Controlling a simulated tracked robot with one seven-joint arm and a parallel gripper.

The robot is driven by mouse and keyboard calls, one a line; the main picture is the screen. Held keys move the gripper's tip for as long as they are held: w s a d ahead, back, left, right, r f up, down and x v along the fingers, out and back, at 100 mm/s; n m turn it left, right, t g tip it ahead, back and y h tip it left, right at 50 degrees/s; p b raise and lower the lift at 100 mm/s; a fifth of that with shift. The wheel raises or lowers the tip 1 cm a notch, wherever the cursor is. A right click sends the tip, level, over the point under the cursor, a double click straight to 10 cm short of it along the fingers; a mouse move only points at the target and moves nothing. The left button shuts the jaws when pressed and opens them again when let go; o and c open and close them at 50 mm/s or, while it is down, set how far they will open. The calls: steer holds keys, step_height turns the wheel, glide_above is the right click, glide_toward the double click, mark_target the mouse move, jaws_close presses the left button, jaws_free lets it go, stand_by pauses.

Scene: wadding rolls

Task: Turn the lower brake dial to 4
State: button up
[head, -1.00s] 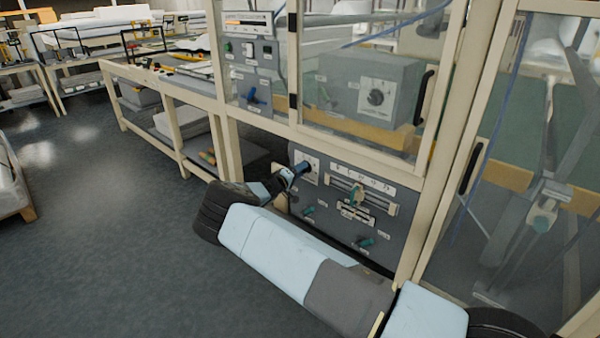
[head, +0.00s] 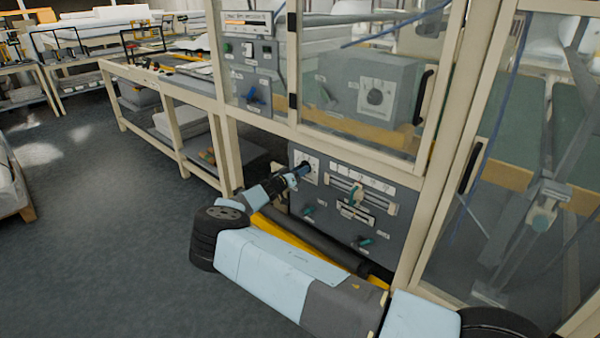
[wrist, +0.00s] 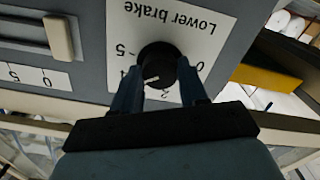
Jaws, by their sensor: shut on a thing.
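The lower brake dial is a black round knob (wrist: 160,55) on a white plate lettered "Lower brake", upside down in the wrist view. The numerals 0, 2 and 5 show around it; another at its left is partly hidden by a finger. A white mark on the knob lies at its lower left, between the 2 and that hidden numeral. My gripper (wrist: 159,70) is shut on the knob, one dark blue finger on each side. In the head view my gripper (head: 298,173) reaches the upper left of the grey lower panel (head: 325,225); the dial is mostly covered there.
A beige frame post (head: 440,150) stands right of the panel. A second dial (head: 376,96) sits behind the window above. Open floor (head: 110,240) lies to the left.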

steer(key=shift+d+f+m, duration=0.15)
steer(key=shift+f+m, duration=0.05)
steer(key=shift+m, duration=0.1)
stand_by(0.4)
steer(key=o, duration=1.1)
steer(key=shift+r, duration=0.1)
steer(key=shift+c, duration=0.2)
steer(key=v, duration=1.4)
steer(key=shift+w, duration=0.15)
